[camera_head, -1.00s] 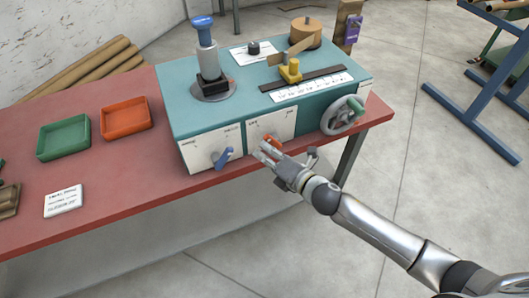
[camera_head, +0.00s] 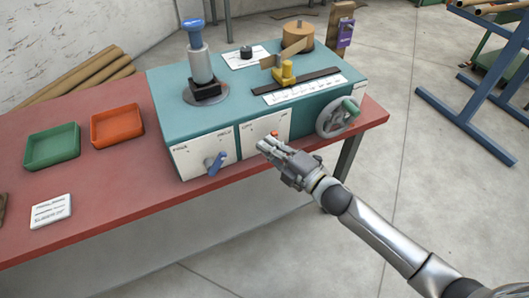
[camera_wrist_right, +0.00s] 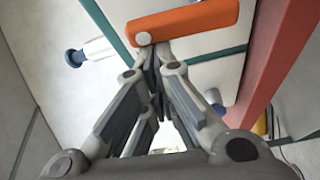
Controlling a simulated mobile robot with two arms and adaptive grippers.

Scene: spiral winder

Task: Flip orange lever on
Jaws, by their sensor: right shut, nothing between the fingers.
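The orange lever (camera_head: 275,134) is on the white front panel (camera_head: 262,130) of the teal machine. In the head view only a small part shows above my right gripper (camera_head: 261,146), which hides the rest. In the wrist view the lever (camera_wrist_right: 190,22) lies across the top, running right from a grey round pivot. The right gripper's fingers (camera_wrist_right: 155,62) are shut and empty, their tips close beside the pivot end. I cannot tell whether they touch the lever. My left gripper is not in view.
A blue lever (camera_head: 215,163) is on the panel to the left, and a handwheel (camera_head: 337,118) is at the right. The red table (camera_head: 105,185) holds a green tray (camera_head: 52,147) and an orange tray (camera_head: 117,126). Open floor lies right of the table.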

